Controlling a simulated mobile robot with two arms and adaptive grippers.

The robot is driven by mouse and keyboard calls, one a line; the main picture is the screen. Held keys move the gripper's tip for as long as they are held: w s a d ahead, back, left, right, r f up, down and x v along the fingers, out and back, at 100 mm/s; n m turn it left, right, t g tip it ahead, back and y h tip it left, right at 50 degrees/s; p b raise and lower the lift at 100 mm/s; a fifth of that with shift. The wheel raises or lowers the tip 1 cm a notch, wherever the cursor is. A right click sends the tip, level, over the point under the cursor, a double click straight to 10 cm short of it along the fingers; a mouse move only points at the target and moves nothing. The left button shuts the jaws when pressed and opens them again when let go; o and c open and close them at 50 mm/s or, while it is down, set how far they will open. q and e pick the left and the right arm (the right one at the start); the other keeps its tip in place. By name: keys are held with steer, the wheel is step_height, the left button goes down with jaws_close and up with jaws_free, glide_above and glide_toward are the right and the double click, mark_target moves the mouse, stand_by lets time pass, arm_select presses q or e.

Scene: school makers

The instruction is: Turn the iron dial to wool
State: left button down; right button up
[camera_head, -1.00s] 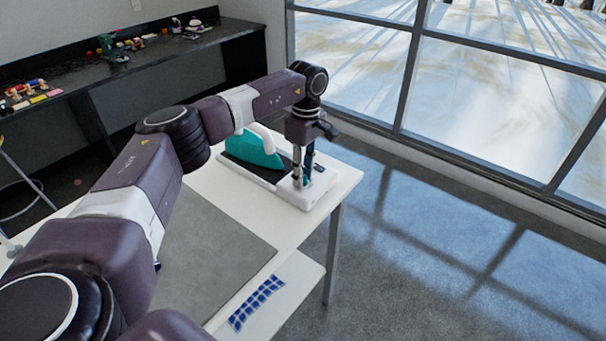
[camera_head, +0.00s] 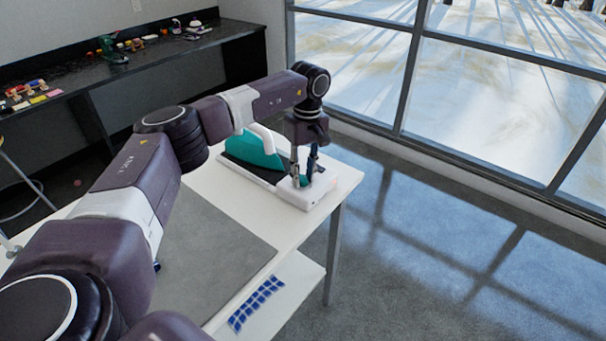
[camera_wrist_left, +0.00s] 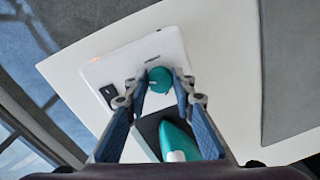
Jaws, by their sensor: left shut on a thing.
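The iron (camera_head: 254,148), teal with a white handle, rests on a white base (camera_head: 297,199) on the white table. A round teal dial (camera_wrist_left: 159,77) sits on the base and shows in the left wrist view. My left gripper (camera_head: 304,183) points down over the right end of the base. In the left wrist view my left gripper (camera_wrist_left: 158,92) has its two fingers on either side of the dial, shut on it. The dial's marks are too small to read. My right gripper is not in view.
A dark switch (camera_wrist_left: 108,94) sits on the base beside the dial. A grey mat (camera_head: 215,250) covers part of the white table (camera_head: 290,237). A blue-patterned cloth (camera_head: 257,303) lies on a lower shelf. A dark bench (camera_head: 150,62) with small items stands at the back left.

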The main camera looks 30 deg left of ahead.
mark_target(306, 177)
arm_select(q)
steer(key=shift+w+r, duration=0.1)
steer(key=shift+r, duration=0.05)
steer(key=c, duration=1.6)
jaws_free()
steer(key=r, duration=1.2)
steer(key=shift+w+d, duration=0.15)
steer(key=shift+w, duration=0.15)
steer(key=shift+f, duration=0.15)
